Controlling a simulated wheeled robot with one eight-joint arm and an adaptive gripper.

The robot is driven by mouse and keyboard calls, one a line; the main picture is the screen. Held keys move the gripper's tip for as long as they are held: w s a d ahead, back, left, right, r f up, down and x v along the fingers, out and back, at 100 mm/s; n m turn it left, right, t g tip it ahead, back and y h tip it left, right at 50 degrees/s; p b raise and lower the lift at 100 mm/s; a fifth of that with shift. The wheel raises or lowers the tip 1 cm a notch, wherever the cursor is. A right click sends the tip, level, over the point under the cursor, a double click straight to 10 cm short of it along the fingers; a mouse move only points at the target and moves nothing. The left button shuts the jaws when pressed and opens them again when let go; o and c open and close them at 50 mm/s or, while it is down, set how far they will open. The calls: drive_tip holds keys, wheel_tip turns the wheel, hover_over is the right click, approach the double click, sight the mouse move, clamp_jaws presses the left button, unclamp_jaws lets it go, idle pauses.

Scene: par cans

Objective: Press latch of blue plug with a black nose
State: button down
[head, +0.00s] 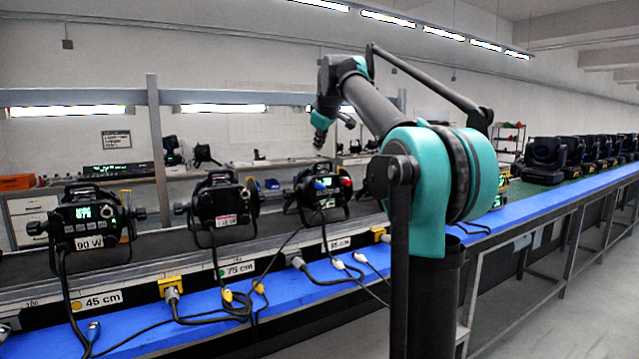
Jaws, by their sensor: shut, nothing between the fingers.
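A small blue plug (93,330) lies at the near left on the blue bench edge, on a black cable. Another small blue piece (320,184) shows at the back of the third par can. Both are too small to tell whether either has a black nose, and no latch can be made out. My gripper (318,141) is small in the picture, pointing down at the end of my raised arm, shut and empty. It appears above the third par can, touching nothing that I can see.
Several black par cans (222,208) stand in a row on the dark bench, with labels and yellow sockets (170,285) along its front. Loose black cables (240,308) cross the blue edge strip (300,318). Black moving heads (548,158) stand at the far right. The floor at right is clear.

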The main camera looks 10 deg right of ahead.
sight(319, 183)
drive_tip(key=shift+f, duration=4.45)
drive_tip(key=shift+f, duration=0.15)
drive_tip(key=shift+f, duration=0.25)
drive_tip(key=shift+f, duration=0.35)
drive_tip(key=shift+r, duration=0.8)
drive_tip(key=shift+r, duration=2.5)
